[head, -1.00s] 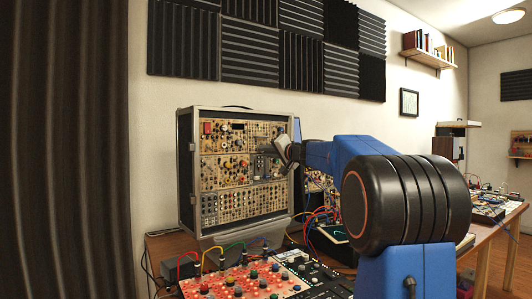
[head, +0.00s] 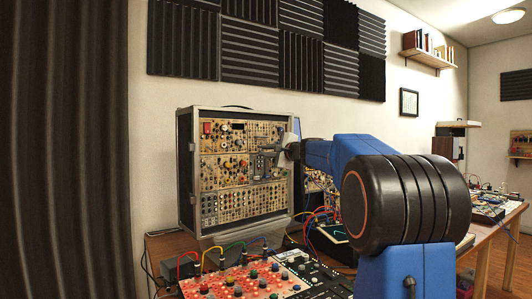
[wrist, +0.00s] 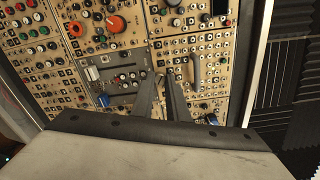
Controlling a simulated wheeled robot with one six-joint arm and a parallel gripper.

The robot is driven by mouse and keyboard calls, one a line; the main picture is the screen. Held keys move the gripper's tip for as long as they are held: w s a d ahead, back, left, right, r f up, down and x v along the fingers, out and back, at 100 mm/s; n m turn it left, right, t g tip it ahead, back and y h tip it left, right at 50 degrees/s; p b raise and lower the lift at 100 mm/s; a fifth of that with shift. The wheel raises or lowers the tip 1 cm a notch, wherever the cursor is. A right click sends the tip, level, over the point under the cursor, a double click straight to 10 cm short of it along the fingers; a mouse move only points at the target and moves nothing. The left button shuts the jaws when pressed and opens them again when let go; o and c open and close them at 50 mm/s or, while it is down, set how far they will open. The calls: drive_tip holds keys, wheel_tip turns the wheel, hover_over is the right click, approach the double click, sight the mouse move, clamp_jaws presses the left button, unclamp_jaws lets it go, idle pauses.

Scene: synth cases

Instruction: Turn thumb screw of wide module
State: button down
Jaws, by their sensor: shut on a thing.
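In the head view the grey panel (head: 262,166) is small and partly behind my gripper. My gripper (wrist: 163,76) reaches to the panel's right edge in the wrist view, its two dark fingers close together at the tips. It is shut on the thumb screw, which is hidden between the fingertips. In the head view my gripper (head: 273,156) meets the rack face from the right.
The rack case (head: 186,180) stands upright on the wooden table. A red-panelled mixer (head: 235,284) with patch cables lies in front of it. More cables (head: 318,217) hang just right of the case. A tan module with a large orange knob (wrist: 115,23) is close to the grey panel.

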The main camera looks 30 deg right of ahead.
drive_tip(key=m, duration=0.5)
drive_tip(key=shift+f, duration=0.1)
drive_tip(key=shift+m, duration=0.3)
idle(0.4)
drive_tip(key=c, duration=1.7)
unclamp_jaws()
drive_tip(key=s+d, duration=0.1)
drive_tip(key=s, duration=1)
drive_tip(key=s+d, duration=0.1)
drive_tip(key=s, duration=0.5)
drive_tip(key=shift+s+d+r, duration=0.1)
drive_tip(key=shift+d+r, duration=0.2)
drive_tip(key=shift+r, duration=0.05)
